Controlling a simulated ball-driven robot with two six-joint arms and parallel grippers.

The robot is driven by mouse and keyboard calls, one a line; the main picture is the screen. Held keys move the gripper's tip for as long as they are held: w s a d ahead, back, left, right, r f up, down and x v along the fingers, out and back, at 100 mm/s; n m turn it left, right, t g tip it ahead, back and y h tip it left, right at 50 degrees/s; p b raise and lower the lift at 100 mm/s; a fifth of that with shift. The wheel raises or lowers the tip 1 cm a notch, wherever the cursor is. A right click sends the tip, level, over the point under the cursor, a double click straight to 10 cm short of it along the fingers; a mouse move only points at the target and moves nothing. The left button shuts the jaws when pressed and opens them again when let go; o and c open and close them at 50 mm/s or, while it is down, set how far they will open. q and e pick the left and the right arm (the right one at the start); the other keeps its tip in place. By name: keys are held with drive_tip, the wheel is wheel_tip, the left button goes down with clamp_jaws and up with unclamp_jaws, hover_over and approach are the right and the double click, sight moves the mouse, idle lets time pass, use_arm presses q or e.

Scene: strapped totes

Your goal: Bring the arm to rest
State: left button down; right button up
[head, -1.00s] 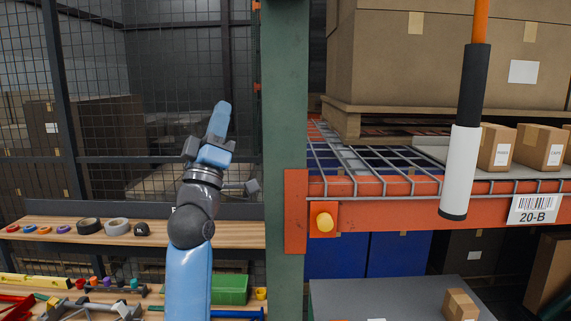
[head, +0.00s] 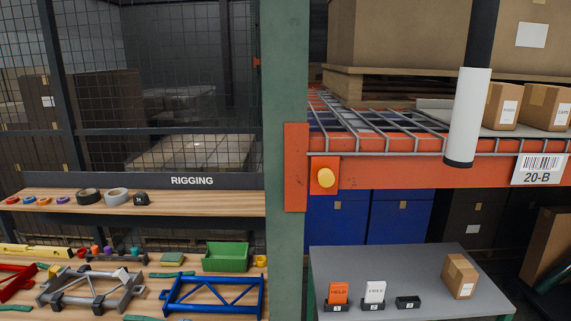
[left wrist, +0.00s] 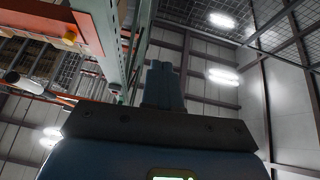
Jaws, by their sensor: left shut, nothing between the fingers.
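My left gripper (left wrist: 163,85) shows only in the left wrist view. Its blue fingers are together and empty, and they point up toward the ceiling. The dark wrist body fills the bottom of that view. No arm of mine shows in the head view. My right gripper is in neither view.
A green rack post (head: 287,180) with an orange beam (head: 400,175) stands mid-view. A grey table (head: 430,285) carries a small carton (head: 460,276) and cards. Wooden shelves (head: 200,204) hold tape rolls, a green bin (head: 226,257) and frames. A white-sleeved hanging cylinder (head: 467,115) is at right.

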use_arm(q)
drive_tip(key=s+a+f+g+b, duration=0.1)
drive_tip(key=s+f+g, duration=0.2)
drive_tip(key=s+f, duration=0.6)
drive_tip(key=s+a+f+g+y+b, duration=0.1)
drive_tip(key=s+f+g+b, duration=0.1)
drive_tip(key=s+f, duration=0.8)
drive_tip(key=shift+g, duration=0.7)
drive_tip(key=shift+f, duration=0.1)
